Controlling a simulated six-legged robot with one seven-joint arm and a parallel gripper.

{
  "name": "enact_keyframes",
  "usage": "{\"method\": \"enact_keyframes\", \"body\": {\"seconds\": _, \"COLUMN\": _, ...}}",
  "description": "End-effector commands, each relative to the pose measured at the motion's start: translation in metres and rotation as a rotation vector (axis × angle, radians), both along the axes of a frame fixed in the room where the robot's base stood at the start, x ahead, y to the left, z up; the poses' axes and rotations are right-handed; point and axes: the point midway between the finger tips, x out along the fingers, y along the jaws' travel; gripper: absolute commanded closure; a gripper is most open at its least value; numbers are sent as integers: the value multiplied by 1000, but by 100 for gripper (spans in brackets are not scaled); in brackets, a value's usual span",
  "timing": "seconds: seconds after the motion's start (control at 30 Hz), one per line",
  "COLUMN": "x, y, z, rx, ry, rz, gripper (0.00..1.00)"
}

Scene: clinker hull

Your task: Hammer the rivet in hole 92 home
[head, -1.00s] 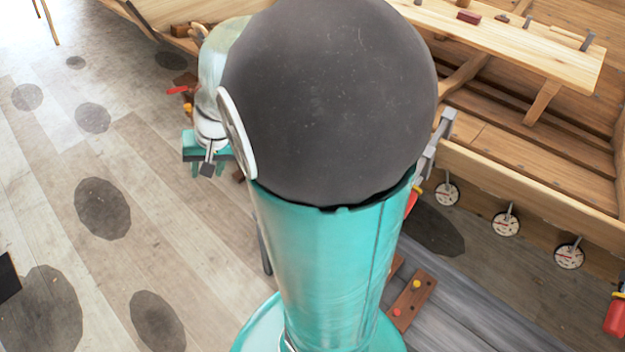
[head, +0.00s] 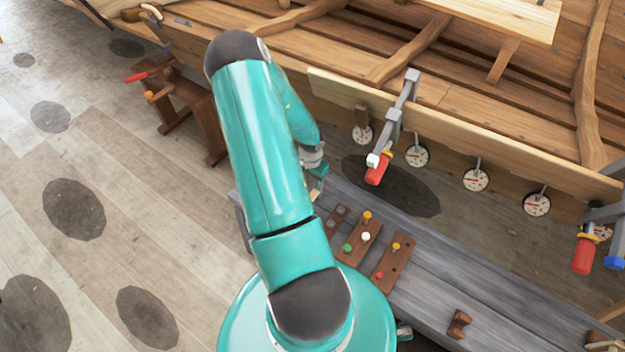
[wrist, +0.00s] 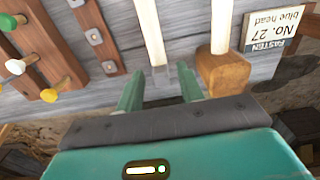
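My gripper (wrist: 158,88) is open in the wrist view, its two teal fingers apart over the grey bench. Between and beyond the fingers is a pale handle (wrist: 150,30) with a small grey metal end, apparently a hammer; I cannot tell whether the fingers touch it. Right of it lies a wooden mallet (wrist: 223,73) with a pale handle. In the head view my gripper (head: 319,170) is mostly hidden behind my arm, at the bench's far-left end. Hole 92 and its rivet cannot be made out.
The grey bench (head: 455,265) carries wooden racks with coloured pegs (head: 392,262) close to my arm. The hull plank (head: 470,130) runs behind it, with hanging dials (head: 475,180) and a red-handled clamp (head: 400,115) jutting out. A sawhorse (head: 190,105) stands left; the left floor is open.

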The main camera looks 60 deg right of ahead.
Motion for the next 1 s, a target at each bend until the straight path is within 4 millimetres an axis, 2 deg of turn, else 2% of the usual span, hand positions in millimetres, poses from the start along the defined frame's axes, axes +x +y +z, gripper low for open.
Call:
{"method": "enact_keyframes", "body": {"seconds": 0.13, "x": -7, "y": -2, "z": -10, "rx": -1, "ry": 11, "rz": -14, "gripper": 63}}
{"method": "enact_keyframes", "body": {"seconds": 0.27, "x": -7, "y": -2, "z": -18, "rx": 0, "ry": 10, "rz": -13, "gripper": 63}}
{"method": "enact_keyframes", "body": {"seconds": 0.8, "x": -7, "y": -2, "z": -75, "rx": -1, "ry": 9, "rz": -13, "gripper": 63}}
{"method": "enact_keyframes", "body": {"seconds": 1.0, "x": -7, "y": -2, "z": -91, "rx": -1, "ry": 9, "rz": -12, "gripper": 63}}
